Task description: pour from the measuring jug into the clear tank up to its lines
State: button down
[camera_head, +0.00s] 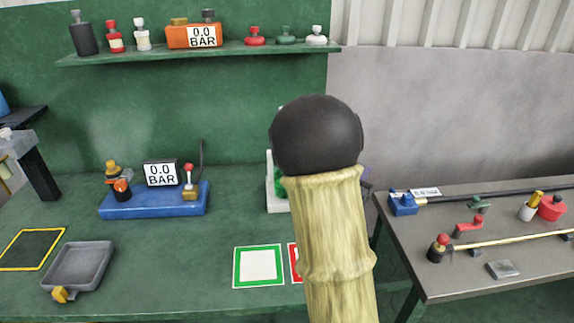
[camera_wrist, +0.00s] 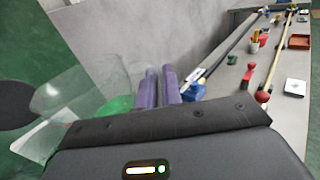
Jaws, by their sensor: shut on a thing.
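My gripper (camera_wrist: 162,86), with purple fingers, is shut at the centre of the wrist view. A clear vessel with green in its lower part, which I take as the measuring jug (camera_wrist: 114,82), is right beside the fingers, its grip point hidden. Another clear shape, probably the tank (camera_wrist: 63,93), stands left of it over a white panel. In the head view my own arm covers most of this area. A white piece with green beside it (camera_head: 271,188) shows at the arm's left edge. The tank's lines and any liquid level cannot be made out.
A blue gauge unit (camera_head: 150,200), a grey tray (camera_head: 78,267) and a green-framed white mat (camera_head: 258,266) are on the green bench. A grey side table (camera_head: 455,285) on the right carries rods and valves. Bare bench lies between the tray and the mat.

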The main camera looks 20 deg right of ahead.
notch_tip(320, 180, down, 7)
jog(key=b, duration=0.6)
jog(key=shift+w+d+r, duration=0.1)
jog(key=shift+f+b, duration=0.5)
jog(key=shift+b, duration=0.15)
jog(key=w+a+r+n+p, duration=0.2)
jog(key=w+r+n+p, duration=0.2)
jog(key=r+p, duration=0.3)
jog(key=w+a+r+n+p, duration=0.3)
jog(key=r+n+p, duration=0.4)
jog(key=p, duration=1)
jog(key=shift+w+a+t, duration=0.15)
jog(key=shift+w+t, duration=0.25)
jog(key=shift+w, duration=0.3)
jog(key=shift+w+a+r+n, duration=0.1)
jog(key=shift+n, duration=0.2)
